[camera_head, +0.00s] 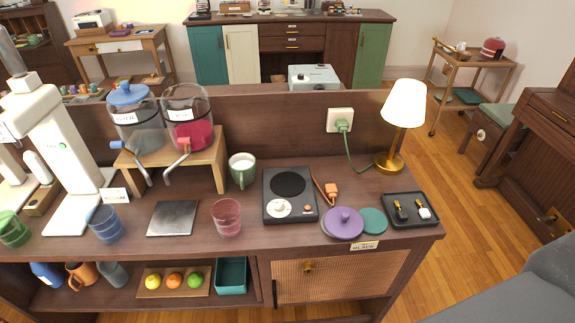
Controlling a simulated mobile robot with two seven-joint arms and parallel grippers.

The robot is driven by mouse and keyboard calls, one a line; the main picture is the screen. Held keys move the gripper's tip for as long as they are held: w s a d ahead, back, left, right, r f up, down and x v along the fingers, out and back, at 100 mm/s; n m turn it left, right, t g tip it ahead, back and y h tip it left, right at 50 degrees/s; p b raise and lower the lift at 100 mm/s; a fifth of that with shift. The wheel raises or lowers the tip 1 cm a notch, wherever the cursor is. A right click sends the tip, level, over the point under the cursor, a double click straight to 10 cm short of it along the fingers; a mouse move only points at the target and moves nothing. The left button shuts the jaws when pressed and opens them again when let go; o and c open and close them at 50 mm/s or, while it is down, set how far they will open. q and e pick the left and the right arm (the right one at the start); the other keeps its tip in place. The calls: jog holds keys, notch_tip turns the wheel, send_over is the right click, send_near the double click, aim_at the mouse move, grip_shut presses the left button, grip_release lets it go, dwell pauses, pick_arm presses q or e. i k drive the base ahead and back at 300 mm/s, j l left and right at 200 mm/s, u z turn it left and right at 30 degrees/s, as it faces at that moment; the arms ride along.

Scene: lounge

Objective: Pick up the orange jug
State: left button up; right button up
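The orange jug (82,274) stands on the open lower shelf at the left of the wooden counter, with its handle to the left. A blue vessel (46,273) stands close on its left and a grey-blue vessel (113,273) close on its right. The counter top is above it. Neither of my grippers is in view.
A board with a yellow, an orange and a green fruit (174,281) and a teal bin (231,276) share the shelf. Above are a blue cup (106,224), a pink glass (227,217), a hot plate (289,194) and a lamp (403,105). A grey sofa (520,285) is at lower right.

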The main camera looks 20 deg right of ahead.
aim_at(86, 274)
jog(key=u, duration=1.2)
